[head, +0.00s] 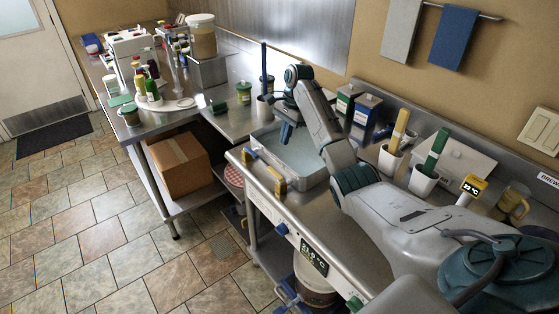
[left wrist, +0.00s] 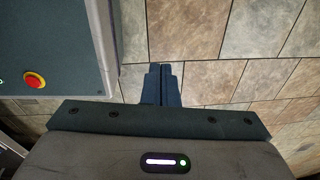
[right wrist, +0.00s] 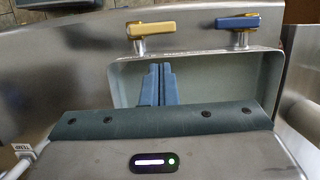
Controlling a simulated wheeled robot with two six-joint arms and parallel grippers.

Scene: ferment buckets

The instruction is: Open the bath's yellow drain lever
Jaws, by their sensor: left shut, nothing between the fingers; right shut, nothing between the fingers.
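The bath (head: 318,172) is a metal basin of pale liquid set in the steel counter. Its yellow drain lever (head: 276,181) is on the counter by the bath's front edge. In the right wrist view the yellow lever (right wrist: 155,29) lies roughly along the bath rim on a short metal post. A blue lever (right wrist: 238,21) stands beside it. My right gripper (head: 285,138) is shut and empty above the bath, pointing down. In the right wrist view its fingertips (right wrist: 161,68) are apart from the yellow lever. My left gripper (left wrist: 162,68) is shut and empty above the tiled floor.
A digital display (head: 313,257) is on the counter's front. A white bucket (head: 313,278) stands below. White pots holding a yellow brush (head: 400,130) and a green brush (head: 435,150) stand behind my right arm. A cardboard box (head: 181,165) is on the left table's lower shelf.

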